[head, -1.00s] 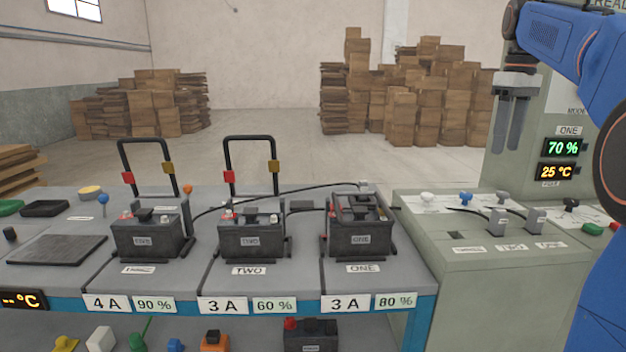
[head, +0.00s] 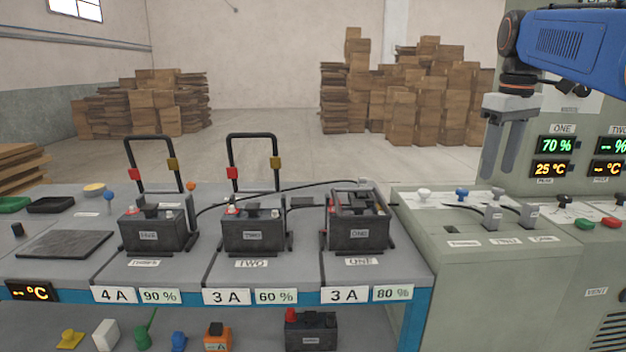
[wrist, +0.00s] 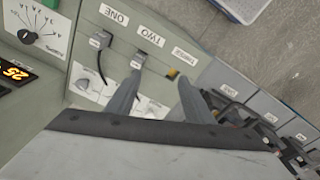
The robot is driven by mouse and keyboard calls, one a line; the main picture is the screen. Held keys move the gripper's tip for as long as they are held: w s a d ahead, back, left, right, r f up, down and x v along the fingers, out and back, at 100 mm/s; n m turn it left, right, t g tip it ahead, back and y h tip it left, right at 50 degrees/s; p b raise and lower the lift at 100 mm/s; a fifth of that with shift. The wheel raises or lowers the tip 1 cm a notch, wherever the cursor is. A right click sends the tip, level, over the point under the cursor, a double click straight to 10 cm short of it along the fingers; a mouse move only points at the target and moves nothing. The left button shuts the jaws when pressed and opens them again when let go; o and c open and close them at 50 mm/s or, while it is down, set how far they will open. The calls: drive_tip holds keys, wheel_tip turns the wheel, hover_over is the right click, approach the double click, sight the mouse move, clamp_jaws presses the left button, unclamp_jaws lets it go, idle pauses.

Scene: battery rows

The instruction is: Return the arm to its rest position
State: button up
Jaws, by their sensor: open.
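My gripper (head: 504,148) hangs at the upper right of the head view, fingers pointing down, in front of the grey control panel and above the sloped console. Its two fingers are apart with nothing between them. My blue arm reaches in from the right edge. In the wrist view the two fingers (wrist: 155,100) are also spread and empty, with the console (wrist: 120,70) beyond them. The console (head: 480,260) shows labels, knobs and two grey plugs with black cables.
Three batteries, labelled ONE (head: 358,228), TWO (head: 256,234) and THREE (head: 156,234), stand in bays on the bench left of the console. Two bays have raised handle frames. A lower shelf holds another battery (head: 311,332) and small items. Cardboard boxes (head: 430,95) stand far behind.

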drive_tip(key=s+a+f+m+t, duration=0.1)
drive_tip(key=s+a+f, duration=0.2)
drive_tip(key=s+f, duration=0.5)
drive_tip(key=s+a+f+m+t, duration=0.1)
drive_tip(key=s+a+f, duration=0.3)
drive_tip(key=s+f, duration=0.4)
drive_tip(key=s+a+f+m+t, duration=0.1)
drive_tip(key=s+a+f, duration=0.3)
drive_tip(key=s+f, duration=0.4)
wheel_tip(320, 180, down, 5)
drive_tip(key=shift+s+r+m+t, duration=0.1)
drive_tip(key=shift+s+m+t, duration=0.3)
drive_tip(key=shift+m, duration=0.4)
